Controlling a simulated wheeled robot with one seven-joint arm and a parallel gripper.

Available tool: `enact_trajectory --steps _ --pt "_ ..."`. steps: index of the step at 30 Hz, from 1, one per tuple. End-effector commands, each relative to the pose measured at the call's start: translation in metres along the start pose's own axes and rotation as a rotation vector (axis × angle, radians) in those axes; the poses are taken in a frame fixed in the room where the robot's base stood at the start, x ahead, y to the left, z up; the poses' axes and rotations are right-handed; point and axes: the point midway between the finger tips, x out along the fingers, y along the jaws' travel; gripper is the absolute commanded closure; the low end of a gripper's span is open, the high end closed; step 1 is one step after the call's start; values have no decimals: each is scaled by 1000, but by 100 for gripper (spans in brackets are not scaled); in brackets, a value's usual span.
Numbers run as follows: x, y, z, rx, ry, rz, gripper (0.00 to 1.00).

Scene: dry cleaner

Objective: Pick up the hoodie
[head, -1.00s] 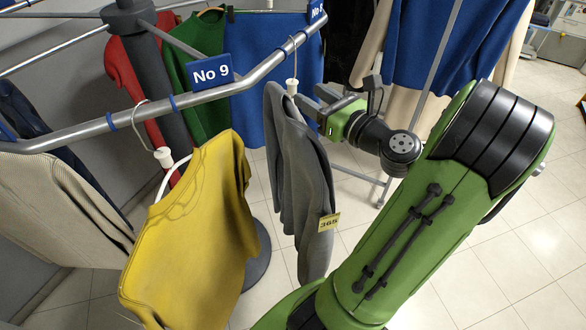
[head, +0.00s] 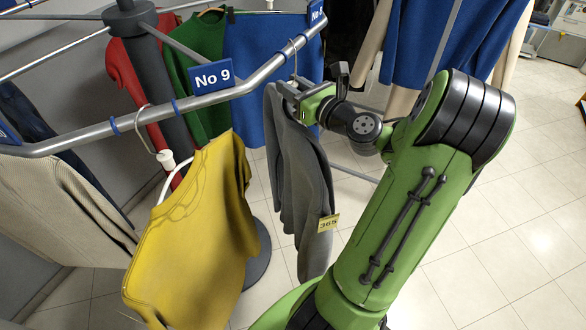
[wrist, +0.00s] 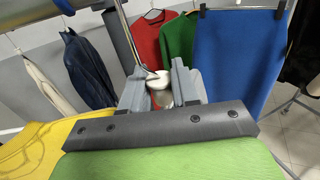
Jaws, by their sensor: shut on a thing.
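A grey long-sleeved garment (head: 300,180), seemingly the hoodie, hangs on the rail in the head view, with a yellow tag (head: 328,223) reading 365. My gripper (head: 290,88) is at the top of this garment, just below the rail. In the wrist view my gripper (wrist: 161,88) has its two grey fingers around the white neck of the hanger (wrist: 158,80) and is shut on it. The metal hook rises from there. The grey garment itself is hidden in the wrist view.
A yellow sweater (head: 195,230) hangs close at the left on the same rail (head: 150,112), which bears a No 9 sign (head: 211,77). Red, green and blue garments (head: 260,60) hang behind. Tiled floor (head: 520,230) is clear at the right.

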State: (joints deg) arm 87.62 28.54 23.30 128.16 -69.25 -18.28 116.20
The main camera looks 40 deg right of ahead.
Motion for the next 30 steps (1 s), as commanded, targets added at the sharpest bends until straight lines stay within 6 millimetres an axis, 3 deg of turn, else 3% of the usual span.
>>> enact_trajectory --steps 13,27,30 --pt "0 0 2 -2 -1 1 100" --pt "0 0 37 -3 -2 1 100" --pt "-7 0 36 0 -1 -1 100"
